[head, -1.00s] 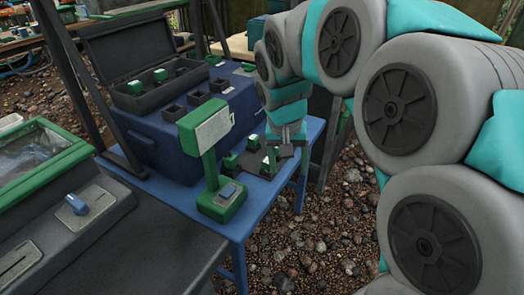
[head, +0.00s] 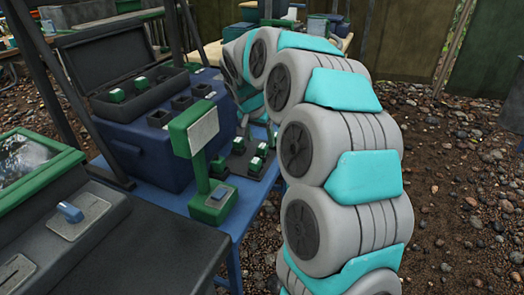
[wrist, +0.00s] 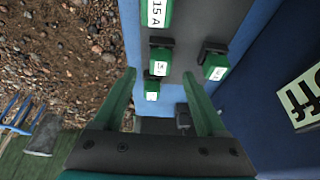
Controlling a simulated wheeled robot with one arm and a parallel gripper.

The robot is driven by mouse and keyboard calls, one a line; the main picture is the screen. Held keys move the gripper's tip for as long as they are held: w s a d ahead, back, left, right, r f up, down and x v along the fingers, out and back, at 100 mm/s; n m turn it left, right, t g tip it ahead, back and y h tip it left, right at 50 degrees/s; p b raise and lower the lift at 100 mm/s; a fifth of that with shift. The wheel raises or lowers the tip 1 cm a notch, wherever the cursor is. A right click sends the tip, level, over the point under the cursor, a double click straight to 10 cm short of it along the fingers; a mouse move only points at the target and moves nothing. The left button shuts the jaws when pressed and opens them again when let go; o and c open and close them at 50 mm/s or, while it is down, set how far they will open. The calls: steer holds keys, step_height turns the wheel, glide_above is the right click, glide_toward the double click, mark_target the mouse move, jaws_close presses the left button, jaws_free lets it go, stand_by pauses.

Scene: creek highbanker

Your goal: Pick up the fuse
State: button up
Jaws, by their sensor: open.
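Several green fuses with white labels stand in dark holders on the blue table; one fuse (head: 239,146) shows in the head view. In the wrist view, one fuse (wrist: 160,61) lies between the fingertips in the picture, another fuse (wrist: 215,66) is to the right, and a smaller one (wrist: 152,90) is lower. More fuses (head: 116,95) sit in the open black case (head: 130,105). My gripper (wrist: 160,73) is open and empty, with its green fingers apart above the table. In the head view my arm largely hides it.
A green sign stand (head: 200,135) rises at the table's front, close to the fuses; a green "15 A" plate (wrist: 155,12) shows in the wrist view. A blue box (head: 150,150) carries the case. A dark machine (head: 120,245) stands front left. Gravel lies right of the table (head: 236,238).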

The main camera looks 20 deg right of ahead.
mark_target(262, 146)
steer(key=x, duration=0.4)
steer(key=shift+s+a+f, duration=0.1)
steer(key=shift+f, duration=0.05)
jaws_close()
stand_by(0.4)
